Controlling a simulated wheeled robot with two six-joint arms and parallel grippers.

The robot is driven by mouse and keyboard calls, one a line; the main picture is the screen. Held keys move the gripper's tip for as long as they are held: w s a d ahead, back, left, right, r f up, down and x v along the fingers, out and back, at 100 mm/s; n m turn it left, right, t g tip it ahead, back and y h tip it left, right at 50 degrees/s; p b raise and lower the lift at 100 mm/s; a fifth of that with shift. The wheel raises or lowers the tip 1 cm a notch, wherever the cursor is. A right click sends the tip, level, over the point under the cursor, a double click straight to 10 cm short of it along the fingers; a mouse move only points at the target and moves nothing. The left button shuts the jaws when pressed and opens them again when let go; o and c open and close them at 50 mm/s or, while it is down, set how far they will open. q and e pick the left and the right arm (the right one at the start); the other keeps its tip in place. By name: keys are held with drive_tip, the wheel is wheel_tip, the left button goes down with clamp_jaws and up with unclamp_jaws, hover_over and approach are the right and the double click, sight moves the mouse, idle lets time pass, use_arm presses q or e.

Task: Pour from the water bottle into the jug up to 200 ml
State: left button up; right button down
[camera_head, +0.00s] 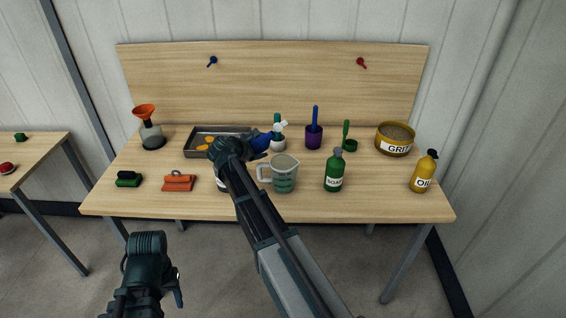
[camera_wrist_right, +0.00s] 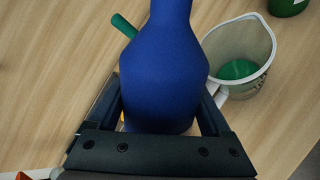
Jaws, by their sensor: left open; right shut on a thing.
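The blue water bottle (camera_head: 262,141) is in my right gripper (camera_head: 248,147), above the table. In the head view it looks tilted, with its narrow end toward the right. In the right wrist view the bottle (camera_wrist_right: 162,70) fills the space between the fingers (camera_wrist_right: 163,88). The clear jug (camera_head: 285,174) stands upright on the table, right of my right forearm. In the right wrist view the jug (camera_wrist_right: 245,45) is beside the bottle, with a green patch low inside. I see no stream. My left gripper (camera_head: 176,284) is open and empty, below the table's front edge.
A soap bottle (camera_head: 334,171) stands right of the jug, an oil bottle (camera_head: 423,172) farther right. My forearm partly hides a container (camera_head: 221,184).

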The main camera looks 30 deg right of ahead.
drive_tip(key=shift+w+a+f+m+y+p, duration=0.15)
drive_tip(key=shift+w+a+m+y+p, duration=0.1)
drive_tip(key=shift+a+m+y+p, duration=0.25)
idle(1.1)
drive_tip(key=shift+w+a+r+m+t+y+p, duration=0.15)
drive_tip(key=shift+r+m+t+y+p, duration=0.45)
drive_tip(key=shift+p, duration=0.3)
idle(0.5)
drive_tip(key=shift+s+d+f+m+y, duration=0.2)
drive_tip(key=shift+s+d+m+y, duration=0.15)
drive_tip(key=shift+y, duration=0.25)
idle(1.2)
drive_tip(key=shift+w+f+m+t+y, duration=0.1)
drive_tip(key=shift+w+m+t+y, duration=0.05)
drive_tip(key=shift+m+t+y, duration=0.4)
idle(2.2)
drive_tip(key=shift+w+n+g+h, duration=0.15)
drive_tip(key=shift+n+g+h, duration=0.35)
drive_tip(key=shift+n, duration=0.2)
drive_tip(key=shift+w+a+r+h, duration=0.1)
drive_tip(key=shift+a+r+h, duration=0.1)
drive_tip(key=shift+a+h, duration=0.15)
drive_tip(key=shift+d, duration=0.1)
drive_tip(key=shift+n, duration=0.3)
